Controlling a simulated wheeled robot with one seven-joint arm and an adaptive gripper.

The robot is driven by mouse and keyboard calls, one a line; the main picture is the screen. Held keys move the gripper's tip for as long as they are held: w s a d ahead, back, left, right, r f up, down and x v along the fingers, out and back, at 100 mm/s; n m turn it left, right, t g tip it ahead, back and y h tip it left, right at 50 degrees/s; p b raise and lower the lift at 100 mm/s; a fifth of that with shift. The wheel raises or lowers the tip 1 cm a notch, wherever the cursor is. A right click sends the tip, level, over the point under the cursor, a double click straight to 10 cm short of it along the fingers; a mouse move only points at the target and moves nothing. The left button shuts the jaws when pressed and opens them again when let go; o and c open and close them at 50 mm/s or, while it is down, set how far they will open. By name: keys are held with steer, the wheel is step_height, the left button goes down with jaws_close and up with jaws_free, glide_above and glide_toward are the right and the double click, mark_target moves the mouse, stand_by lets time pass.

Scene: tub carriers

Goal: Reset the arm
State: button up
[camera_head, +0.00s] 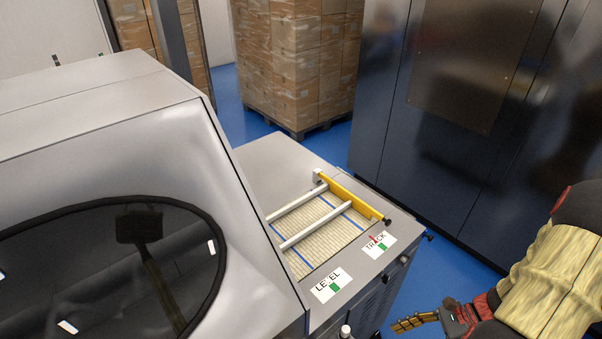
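My arm comes in at the lower right, with a tan cover and dark red and black parts. My gripper (408,325) is at its end, low in the picture, to the right of the grey machine (255,165) and apart from it as seen here. Its yellow and black fingers point left and are seen from the side, partly overlapping, so I cannot tell whether they are open. I see nothing held in it.
The machine's top has a ribbed belt with blue stripes, white rails and a yellow bar (350,195), plus LEVEL (330,284) and TRACK (377,245) labels. A dark cabinet (450,100) stands at the right. Stacked cartons (295,60) stand behind. Blue floor shows between.

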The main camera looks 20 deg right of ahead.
steer(key=w+a+r+n+g+h+b, duration=0.1)
steer(key=w+a+r+n+h+b, duration=0.1)
steer(key=r+n+h, duration=0.4)
steer(key=w+a+r+n+g+h+b, duration=0.1)
steer(key=w+a+r+n+g+h, duration=0.15)
steer(key=r+n, duration=0.55)
steer(key=a+r+n+t+h+b, duration=0.1)
steer(key=a+r+n+t+b, duration=0.1)
steer(key=a, duration=0.5)
steer(key=a+r+n+t+b, duration=0.1)
steer(key=a+r+n+t, duration=0.3)
steer(key=a+r+n, duration=0.3)
steer(key=shift+w+a+r+h+b, duration=0.2)
steer(key=shift+a+r+h+b, duration=0.15)
steer(key=shift+r, duration=0.6)
